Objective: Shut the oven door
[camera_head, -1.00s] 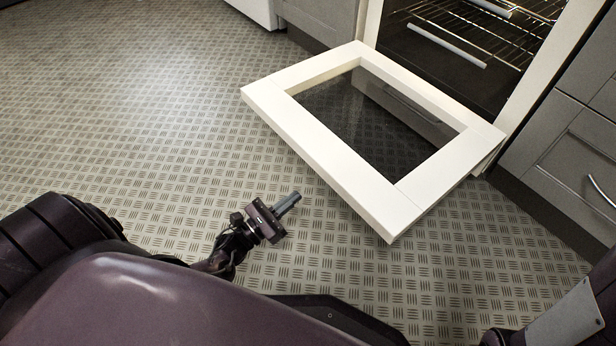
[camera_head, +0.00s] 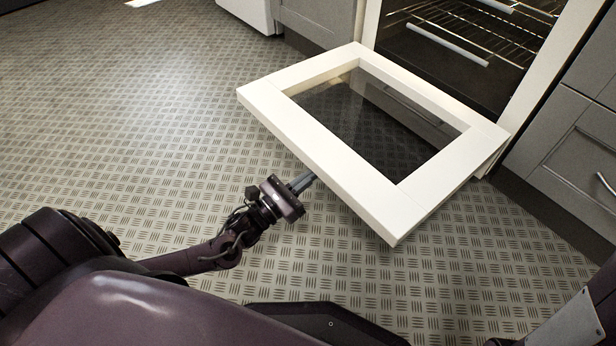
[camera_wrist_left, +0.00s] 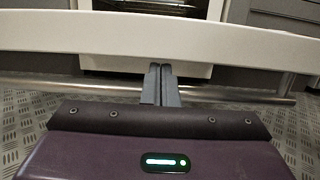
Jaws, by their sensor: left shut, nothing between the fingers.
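The oven door (camera_head: 283,121) is white-framed with a dark glass pane. It hangs open, folded down and out from the oven (camera_head: 444,72) at the upper right. My left gripper (camera_head: 308,180) is shut and empty. Its fingertips are at the door's outer edge, partly hidden under it in the head view. In the left wrist view the shut fingers (camera_wrist_left: 161,84) point at the door's white edge (camera_wrist_left: 160,37), with a metal bar handle (camera_wrist_left: 100,86) running below it on both sides. I cannot tell whether the fingers touch the door. My right gripper is not in view.
Wire racks (camera_head: 480,38) show inside the oven. Grey cabinets with a drawer (camera_head: 570,150) stand to the right, and another grey cabinet (camera_head: 318,18) stands to the left of the oven. The patterned floor (camera_head: 130,120) is clear on the left.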

